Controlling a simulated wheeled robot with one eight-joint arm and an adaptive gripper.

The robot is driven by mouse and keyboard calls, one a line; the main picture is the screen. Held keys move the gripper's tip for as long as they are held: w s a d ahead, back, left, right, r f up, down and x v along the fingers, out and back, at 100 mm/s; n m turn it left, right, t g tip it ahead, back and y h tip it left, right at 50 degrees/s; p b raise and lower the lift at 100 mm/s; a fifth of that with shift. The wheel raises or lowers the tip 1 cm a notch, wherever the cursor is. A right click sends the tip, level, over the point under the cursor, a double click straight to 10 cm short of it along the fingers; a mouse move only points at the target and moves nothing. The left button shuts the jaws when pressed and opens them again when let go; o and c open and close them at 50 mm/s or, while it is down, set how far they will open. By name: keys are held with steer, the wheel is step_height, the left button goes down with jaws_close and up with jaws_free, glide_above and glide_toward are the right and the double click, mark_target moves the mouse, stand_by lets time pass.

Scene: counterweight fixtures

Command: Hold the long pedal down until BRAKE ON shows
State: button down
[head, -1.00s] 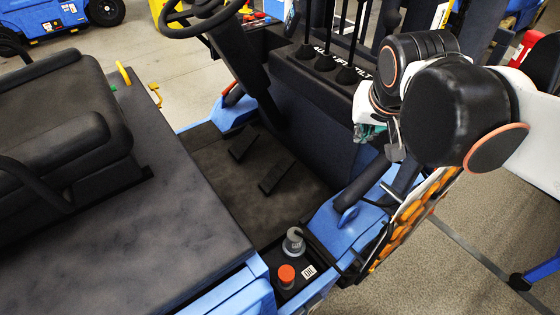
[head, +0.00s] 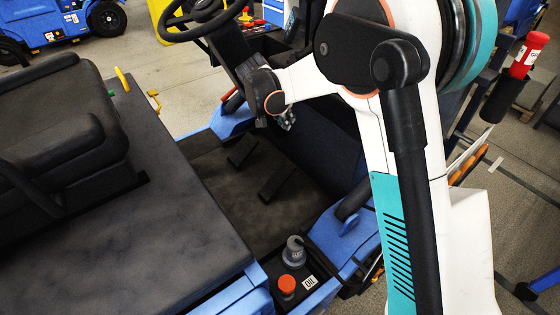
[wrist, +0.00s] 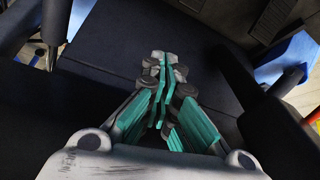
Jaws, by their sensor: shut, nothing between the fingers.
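Two dark pedals lie on the floor of the vehicle's footwell in the head view: a left pedal (head: 243,151) and a right pedal (head: 278,184). The right one looks a little longer, but I cannot tell for sure which is the long pedal. My gripper (head: 287,121) is in the footwell's far part, above and beyond the pedals, apart from them in the picture. In the wrist view my gripper (wrist: 163,72) has its teal fingers together, empty, in front of a dark panel. No BRAKE ON text is readable in these views.
The steering wheel (head: 205,18) and its column stand close to the left of my gripper. The seat (head: 60,130) is at the left. A red-orange knob (head: 287,284) and a grey knob (head: 294,248) stand on the near sill. The footwell floor (head: 225,190) is otherwise clear.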

mark_target(284, 170)
steer(key=w+a+f+m+h+b, duration=0.1)
steer(key=a+f, duration=0.3)
steer(key=f, duration=0.6)
steer(key=w+a+f+m+h+b, duration=0.1)
steer(key=w+a+f, duration=0.2)
steer(key=f, duration=0.8)
steer(key=shift+w+a+m, duration=0.2)
steer(key=shift+a+m, duration=0.2)
steer(key=shift+a, duration=0.45)
steer(key=shift+f, duration=0.1)
steer(key=b+x, duration=0.5)
steer(key=x, duration=0.9)
steer(key=shift+d, duration=0.1)
